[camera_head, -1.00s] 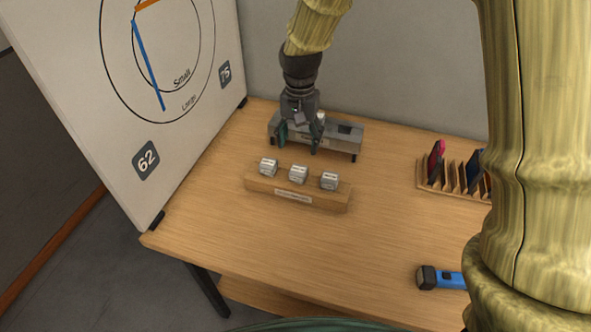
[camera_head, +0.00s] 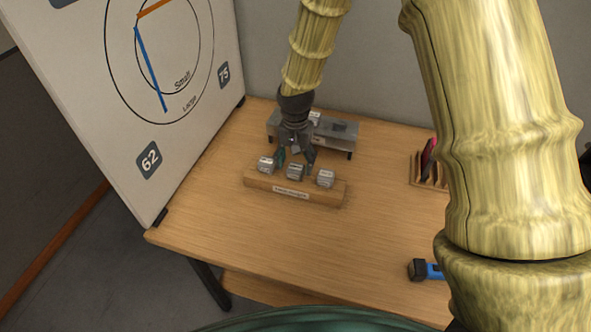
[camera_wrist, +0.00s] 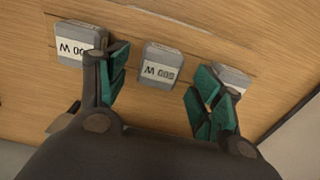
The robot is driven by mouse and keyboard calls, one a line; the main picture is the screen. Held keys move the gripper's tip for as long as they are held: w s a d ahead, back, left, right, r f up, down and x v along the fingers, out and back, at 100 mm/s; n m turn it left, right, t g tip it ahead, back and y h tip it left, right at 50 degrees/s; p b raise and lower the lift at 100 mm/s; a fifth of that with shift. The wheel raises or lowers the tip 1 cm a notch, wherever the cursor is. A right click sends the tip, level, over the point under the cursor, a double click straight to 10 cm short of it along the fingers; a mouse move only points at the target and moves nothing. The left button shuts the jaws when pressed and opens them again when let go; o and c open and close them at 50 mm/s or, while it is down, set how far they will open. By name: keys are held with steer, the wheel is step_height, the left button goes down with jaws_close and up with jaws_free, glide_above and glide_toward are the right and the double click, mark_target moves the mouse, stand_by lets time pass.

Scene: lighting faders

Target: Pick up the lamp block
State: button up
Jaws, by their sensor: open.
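Three small grey blocks with white labels sit in a row on a wooden holder (camera_head: 293,190): a left block (camera_head: 266,165), a middle block (camera_head: 295,172) and a right block (camera_head: 325,179). My gripper (camera_head: 295,160) is open and empty, pointing down just above and behind the middle block. In the wrist view, the middle block (camera_wrist: 162,66) reads "500 W" upside down and lies between the spread green fingers (camera_wrist: 160,90), not gripped. Another block (camera_wrist: 80,42) is beside the left finger. A third (camera_wrist: 236,79) is partly hidden by the right finger.
A grey metal unit (camera_head: 342,141) with a small pale item (camera_head: 315,117) on top stands behind the gripper. A white board (camera_head: 120,110) rises at the left. A slotted rack (camera_head: 428,172) and a blue torch (camera_head: 432,270) are at the right. The table front is clear.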

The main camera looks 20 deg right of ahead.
steer(key=shift+s+f, duration=0.25)
steer(key=shift+f, duration=0.05)
steer(key=shift+w+f, duration=0.15)
steer(key=shift+f, duration=0.05)
steer(key=c, duration=1)
steer(key=shift+r, duration=0.2)
